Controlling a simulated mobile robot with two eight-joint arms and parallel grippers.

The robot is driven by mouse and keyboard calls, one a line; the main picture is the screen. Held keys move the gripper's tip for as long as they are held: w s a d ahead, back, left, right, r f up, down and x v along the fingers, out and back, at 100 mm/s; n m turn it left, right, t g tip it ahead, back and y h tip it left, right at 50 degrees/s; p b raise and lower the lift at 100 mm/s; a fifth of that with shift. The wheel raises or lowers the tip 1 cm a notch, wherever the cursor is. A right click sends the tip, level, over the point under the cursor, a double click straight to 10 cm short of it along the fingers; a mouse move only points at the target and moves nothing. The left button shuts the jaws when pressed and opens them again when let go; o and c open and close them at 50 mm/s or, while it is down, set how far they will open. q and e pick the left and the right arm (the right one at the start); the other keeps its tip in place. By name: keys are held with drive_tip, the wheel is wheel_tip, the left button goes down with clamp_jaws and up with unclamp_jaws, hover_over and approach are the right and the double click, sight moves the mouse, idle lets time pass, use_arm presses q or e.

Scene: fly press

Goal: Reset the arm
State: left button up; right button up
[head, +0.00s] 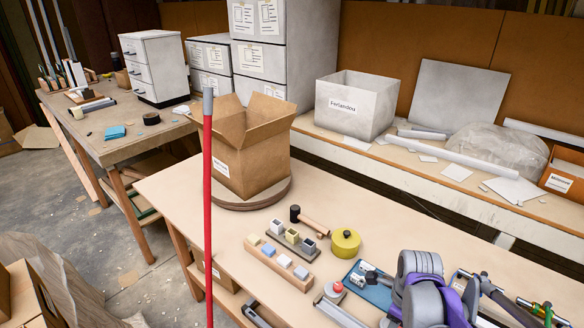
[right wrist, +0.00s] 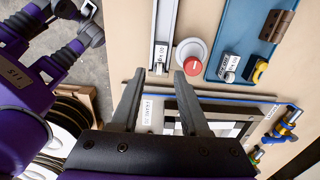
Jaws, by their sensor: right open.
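My right arm (head: 425,285), purple and grey, reaches over the near right part of the workbench in the head view; its fingertips are hidden there. In the right wrist view my right gripper (right wrist: 157,85) is open and empty, its two dark fingers apart above the bench. A red round button (right wrist: 192,64) on a white base lies just beyond the fingertips; it also shows in the head view (head: 334,288). A tall red pole (head: 208,210) with a grey top stands upright in the head view. I cannot tell which thing is the task's arm. My left gripper is not in view.
A cardboard box (head: 250,150) stands open on a round turntable (head: 262,199). A hammer (head: 312,220), a yellow tin (head: 345,242) and a wooden block (head: 270,262) with small cubes lie nearby. A blue tray (right wrist: 232,45) and a metal rail (right wrist: 163,25) flank the button.

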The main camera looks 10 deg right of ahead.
drive_tip(key=shift+s+a+r+n, duration=0.2)
drive_tip(key=shift+a+n, duration=0.15)
drive_tip(key=shift+n, duration=0.15)
drive_tip(key=s+a+r+n+t+p, duration=0.1)
drive_tip(key=s+a+n, duration=0.3)
drive_tip(key=n, duration=0.9)
drive_tip(key=s+a+r+n+t+p, duration=0.1)
drive_tip(key=s+a+r+n+t, duration=0.2)
drive_tip(key=a+n, duration=0.5)
drive_tip(key=s+n+t, duration=0.1)
drive_tip(key=n, duration=0.4)
drive_tip(key=shift+n+p, duration=0.4)
drive_tip(key=shift+s+d, duration=0.1)
